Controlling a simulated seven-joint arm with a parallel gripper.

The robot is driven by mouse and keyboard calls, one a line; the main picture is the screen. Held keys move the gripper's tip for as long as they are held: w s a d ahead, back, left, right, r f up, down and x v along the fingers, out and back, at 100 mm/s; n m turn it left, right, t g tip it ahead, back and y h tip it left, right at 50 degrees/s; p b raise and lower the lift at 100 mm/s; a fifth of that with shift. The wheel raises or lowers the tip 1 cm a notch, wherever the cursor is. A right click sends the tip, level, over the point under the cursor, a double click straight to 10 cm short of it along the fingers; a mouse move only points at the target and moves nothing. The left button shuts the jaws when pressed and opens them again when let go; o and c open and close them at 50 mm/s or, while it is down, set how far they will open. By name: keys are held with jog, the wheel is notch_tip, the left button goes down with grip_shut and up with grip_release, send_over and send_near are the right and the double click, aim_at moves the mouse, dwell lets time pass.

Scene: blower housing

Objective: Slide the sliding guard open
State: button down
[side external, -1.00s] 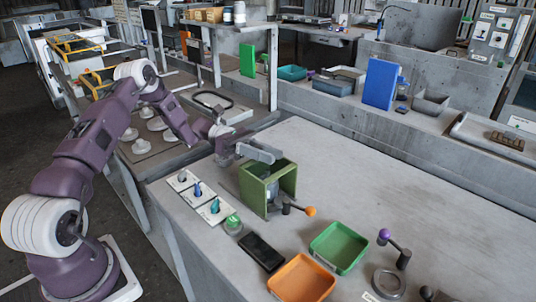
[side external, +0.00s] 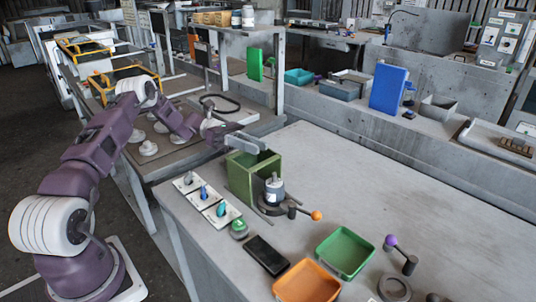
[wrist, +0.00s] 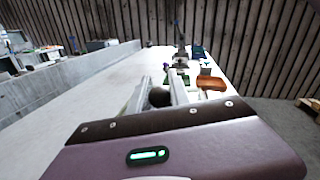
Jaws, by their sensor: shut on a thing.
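The sliding guard (side external: 241,178) is a green box-like cover standing on the grey bench in the side view. My gripper (side external: 258,146) is at its upper back edge, with its grey fingers over the top. In the wrist view my gripper (wrist: 160,92) is shut on a dark round knob (wrist: 159,97), which sits between the two fingers. The grey and white cylindrical unit (side external: 274,189) stands bare in front of the guard on a dark round base. A lever with an orange ball (side external: 316,215) reaches out to its right.
A row of white switch plates (side external: 205,197) and a green button (side external: 239,229) lie left of the guard. A black slab (side external: 266,255), a green tray (side external: 345,251) and an orange tray (side external: 307,282) are in front.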

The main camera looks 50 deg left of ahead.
jog(key=shift+a, duration=0.9)
jog(key=c, duration=1.2)
grip_release()
jog(key=s+a, duration=0.1)
jog(key=a, duration=0.6)
jog(key=shift+s, duration=0.15)
